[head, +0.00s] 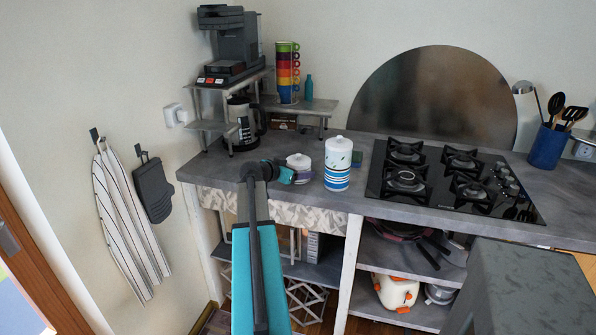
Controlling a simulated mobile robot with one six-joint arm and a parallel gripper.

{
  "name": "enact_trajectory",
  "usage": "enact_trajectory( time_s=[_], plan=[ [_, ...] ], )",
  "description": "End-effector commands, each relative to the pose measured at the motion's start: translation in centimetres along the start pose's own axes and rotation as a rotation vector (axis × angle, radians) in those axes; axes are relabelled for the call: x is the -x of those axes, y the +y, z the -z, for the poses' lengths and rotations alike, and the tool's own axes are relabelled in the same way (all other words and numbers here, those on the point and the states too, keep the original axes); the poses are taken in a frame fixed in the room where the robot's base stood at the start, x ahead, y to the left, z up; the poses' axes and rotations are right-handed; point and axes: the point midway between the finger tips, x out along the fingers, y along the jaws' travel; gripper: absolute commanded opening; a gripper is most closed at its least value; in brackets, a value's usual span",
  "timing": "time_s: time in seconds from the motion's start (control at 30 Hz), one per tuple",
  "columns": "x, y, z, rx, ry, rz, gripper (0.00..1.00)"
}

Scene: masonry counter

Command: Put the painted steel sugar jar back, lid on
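A tall white jar with blue bands and a small pattern (338,165) stands upright on the counter, left of the hob. Its rounded white top with a small knob looks like a lid in place. A shorter round pot with a white top (299,161) stands to its left, its lower part partly hidden by my wrist. I cannot tell for certain which is the sugar jar; the tall one looks like painted metal. My gripper (289,176) is just in front of the shorter pot, left of the tall jar. Its fingers are too small and turned to read.
A black gas hob (440,183) is on the right. A metal shelf stand (315,104) at the back holds stacked coloured cups (287,72) and a teal bottle (308,87). A coffee machine (230,45) stands above a glass carafe (243,122).

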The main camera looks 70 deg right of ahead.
Motion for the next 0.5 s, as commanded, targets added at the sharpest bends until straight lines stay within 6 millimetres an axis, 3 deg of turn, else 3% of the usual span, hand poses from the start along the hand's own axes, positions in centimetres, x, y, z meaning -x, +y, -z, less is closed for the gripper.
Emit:
enact_trajectory(
  time_s=[0.43, 0.47, 0.5],
  plan=[
    [-0.16, 0.04, -0.23, 0.000, 0.002, 0.000, 0.37],
    [-0.17, 0.05, -0.29, -0.001, 0.000, -0.001, 0.71],
    [-0.14, 0.06, -0.23, -0.001, 0.000, -0.001, 0.77]
  ],
)
